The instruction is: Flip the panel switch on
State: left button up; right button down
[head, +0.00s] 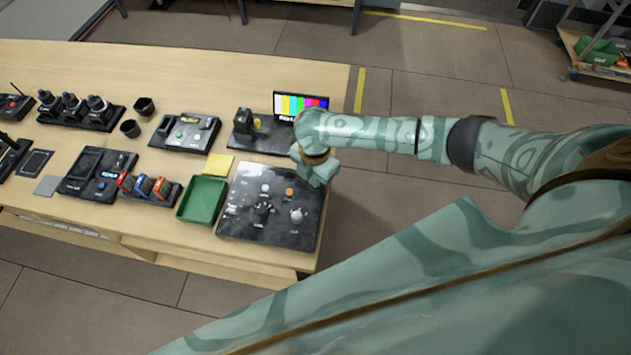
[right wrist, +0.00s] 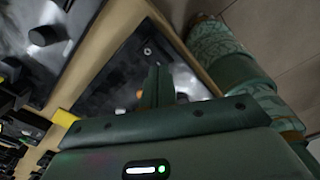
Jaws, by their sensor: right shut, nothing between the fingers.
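The black control panel (head: 240,225) lies at the right front corner of the wooden table. It carries a black central control (head: 263,207), a silver one (head: 297,215), an orange button (head: 289,191) and small pale parts. I cannot tell which is the switch or its position. My right gripper (head: 318,178) is over the panel's far right corner; its fingertips are hard to make out there. In the right wrist view its fingers (right wrist: 157,85) are shut and empty, in front of the panel (right wrist: 100,97), with the orange button (right wrist: 139,94) beside them. My left gripper is out of view.
A green tray (head: 203,199) and a yellow note (head: 219,165) sit left of the panel. A small colour-bar monitor (head: 301,105) and a black device (head: 247,127) stand behind it. Other devices fill the table's left. The floor right of the table is clear.

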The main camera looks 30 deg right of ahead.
jog(key=shift+f+b, duration=0.6)
jog(key=shift+f, duration=0.4)
dwell(0.7)
jog(key=shift+r, duration=0.1)
notch_tip(320, 180, up, 7)
jog(key=p, duration=0.8)
dwell(0.3)
